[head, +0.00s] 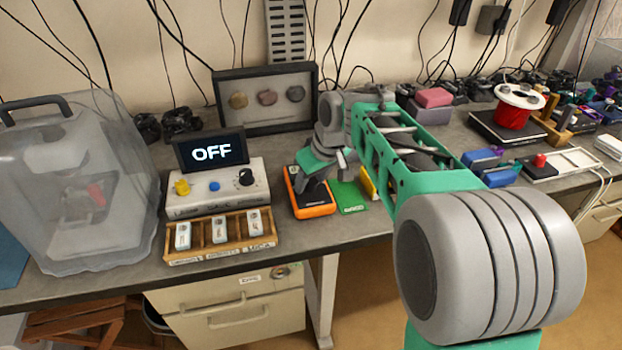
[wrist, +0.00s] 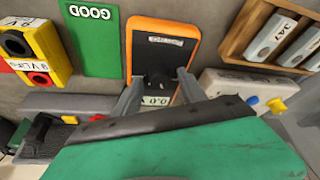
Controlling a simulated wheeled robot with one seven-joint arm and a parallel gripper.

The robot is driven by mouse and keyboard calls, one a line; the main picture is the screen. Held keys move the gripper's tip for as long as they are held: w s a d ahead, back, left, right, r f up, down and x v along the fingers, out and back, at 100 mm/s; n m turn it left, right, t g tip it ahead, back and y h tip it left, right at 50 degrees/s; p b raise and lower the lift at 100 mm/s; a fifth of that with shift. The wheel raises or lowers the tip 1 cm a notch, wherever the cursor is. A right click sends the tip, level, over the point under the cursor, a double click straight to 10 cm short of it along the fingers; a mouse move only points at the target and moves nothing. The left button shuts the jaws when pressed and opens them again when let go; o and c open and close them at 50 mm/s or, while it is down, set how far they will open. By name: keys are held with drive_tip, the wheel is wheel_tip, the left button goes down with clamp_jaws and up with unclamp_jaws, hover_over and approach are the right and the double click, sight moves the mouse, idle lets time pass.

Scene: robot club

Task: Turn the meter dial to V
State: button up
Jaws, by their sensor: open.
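The meter (head: 313,207) is an orange-rimmed handheld unit with a dark face, lying flat on the bench, and it also shows in the wrist view (wrist: 191,32). Its black dial (wrist: 160,80) shows near the fingertips in the wrist view. The dial's pointer and the V mark are too small to read. A small display next to the dial seems to read 0.0. My gripper (wrist: 158,86) is open, with one finger on each side of the dial. I cannot tell whether the fingers touch it. In the head view my own wrist hides most of the meter's face.
Left of the meter is a white box (head: 215,190) with knobs and a screen (head: 211,150) reading OFF. In front of it is a wooden tray (head: 200,258) of labelled modules. A green GOOD mat (head: 350,197) lies right of the meter, beside a yellow block (wrist: 40,45).

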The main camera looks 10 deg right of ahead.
drive_tip(key=v, duration=0.7)
drive_tip(key=shift+s+r, duration=0.15)
drive_tip(key=shift+r, duration=0.2)
drive_tip(key=shift+s, duration=0.1)
drive_tip(key=s+f+m+h+p, duration=0.1)
drive_tip(key=s+f, duration=0.3)
drive_tip(key=s, duration=0.4)
drive_tip(key=s+a+f+m+p, duration=0.1)
drive_tip(key=s+f+m+p, duration=0.1)
drive_tip(key=s, duration=0.7)
wheel_tip(320, 180, down, 2)
drive_tip(key=shift+s+a+f+m+g+h, duration=0.15)
drive_tip(key=shift+a+m+g+h, duration=0.2)
drive_tip(key=shift+m, duration=0.35)
drive_tip(key=shift+c, duration=0.3)
